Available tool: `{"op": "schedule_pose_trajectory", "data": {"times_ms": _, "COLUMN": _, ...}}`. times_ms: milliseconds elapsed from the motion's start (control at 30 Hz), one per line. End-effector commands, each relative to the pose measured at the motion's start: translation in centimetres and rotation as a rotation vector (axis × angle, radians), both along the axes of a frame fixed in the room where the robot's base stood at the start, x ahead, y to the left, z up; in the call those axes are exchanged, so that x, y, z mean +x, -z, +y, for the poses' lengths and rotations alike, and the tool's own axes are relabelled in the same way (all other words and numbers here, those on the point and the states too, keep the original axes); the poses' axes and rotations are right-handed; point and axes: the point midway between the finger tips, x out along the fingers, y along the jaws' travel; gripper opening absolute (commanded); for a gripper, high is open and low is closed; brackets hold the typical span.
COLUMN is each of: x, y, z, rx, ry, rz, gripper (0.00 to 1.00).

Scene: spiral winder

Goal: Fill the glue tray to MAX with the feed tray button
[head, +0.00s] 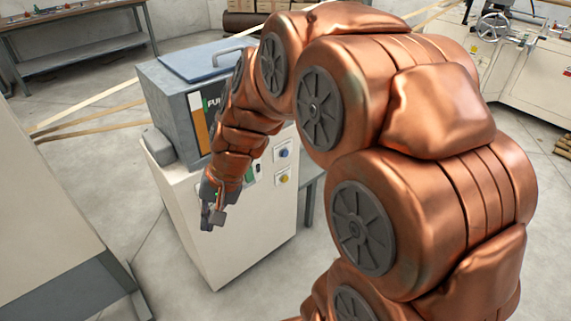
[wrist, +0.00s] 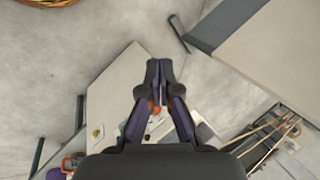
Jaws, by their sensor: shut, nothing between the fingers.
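The glue machine is a beige cabinet (head: 270,225) with a grey tank (head: 175,105) on top under a blue-grey lid (head: 195,62). An upright orange strip (head: 199,125) shows on the tank's front, partly hidden by my arm. A blue button (head: 284,153) and a yellow button (head: 284,178) sit on the cabinet's front; their labels are too small to read. My gripper (head: 212,217) is shut and empty, pointing down in front of the cabinet, apart from the buttons. In the wrist view its fingertips (wrist: 159,64) meet. I cannot make out the glue tray or a MAX mark.
A beige machine with a grey lower edge (head: 60,275) stands at the left front. Pale strips (head: 90,105) run across to the tank from the left. A workbench (head: 80,40) is at the back left. Open floor (head: 165,270) lies between the left machine and the cabinet.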

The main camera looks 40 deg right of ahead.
Motion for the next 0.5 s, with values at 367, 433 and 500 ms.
{"op": "schedule_pose_trajectory", "data": {"times_ms": 367, "x": 13.6, "y": 8.6, "z": -13.9, "rx": 0.215, "ry": 0.654, "rz": -0.145, "gripper": 0.00}}
{"op": "schedule_pose_trajectory", "data": {"times_ms": 433, "x": 15.0, "y": 10.1, "z": -17.3, "rx": 0.243, "ry": 0.767, "rz": -0.166, "gripper": 0.00}}
{"op": "schedule_pose_trajectory", "data": {"times_ms": 500, "x": 16.0, "y": 11.5, "z": -20.8, "rx": 0.268, "ry": 0.881, "rz": -0.190, "gripper": 0.00}}
